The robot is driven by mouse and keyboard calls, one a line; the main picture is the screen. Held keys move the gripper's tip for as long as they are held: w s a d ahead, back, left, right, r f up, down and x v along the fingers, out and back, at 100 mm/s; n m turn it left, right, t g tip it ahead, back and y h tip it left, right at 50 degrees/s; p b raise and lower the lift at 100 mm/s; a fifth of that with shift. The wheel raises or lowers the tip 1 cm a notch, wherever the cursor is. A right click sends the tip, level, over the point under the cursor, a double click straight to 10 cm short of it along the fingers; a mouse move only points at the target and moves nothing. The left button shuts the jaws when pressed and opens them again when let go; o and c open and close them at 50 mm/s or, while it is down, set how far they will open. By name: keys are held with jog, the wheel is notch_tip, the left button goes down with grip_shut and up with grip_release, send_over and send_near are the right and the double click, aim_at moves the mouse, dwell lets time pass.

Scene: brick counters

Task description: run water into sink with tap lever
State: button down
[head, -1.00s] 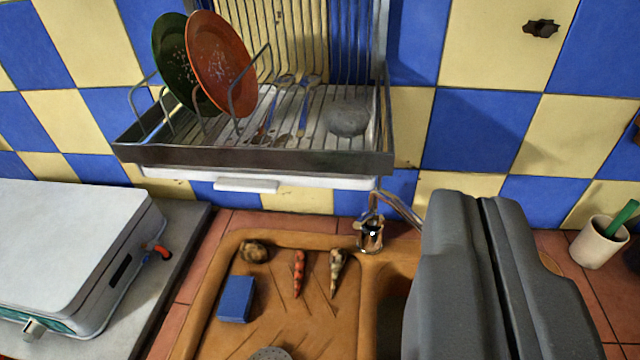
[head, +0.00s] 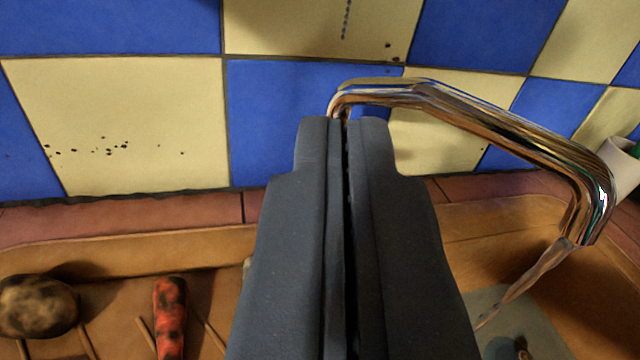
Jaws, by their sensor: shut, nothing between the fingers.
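The chrome tap spout (head: 480,125) arches from behind my gripper to the right, over the sink basin (head: 590,310). A stream of water (head: 525,285) runs from its mouth down into the basin. My gripper (head: 341,125) is shut and empty, with its tips in front of the root of the spout. The tap body and its lever are hidden behind my gripper. I cannot tell whether the fingers touch the tap.
On the brown drainboard at the left lie a round mottled thing (head: 38,306) and a red, dark-spotted long thing (head: 170,318). The blue and cream tiled wall (head: 130,125) stands close behind. A pale cup (head: 618,165) is at the right edge.

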jog(key=w, duration=0.6)
jog(key=w+b, duration=0.1)
jog(key=w, duration=0.2)
jog(key=shift+w+d+f, duration=0.15)
jog(key=shift+d+f, duration=0.1)
jog(key=shift+d, duration=0.15)
jog(key=shift+s+d+f+b, duration=0.1)
jog(key=shift+s+f+b, duration=0.2)
jog(key=shift+f, duration=0.3)
jog(key=shift+s+d+f+b, duration=0.1)
jog(key=shift+s+f+b, duration=0.1)
jog(key=shift+f+b, duration=0.25)
jog(key=shift+s+d+f+b, duration=0.1)
jog(key=shift+s+f+b, duration=0.15)
jog(key=shift+f, duration=0.45)
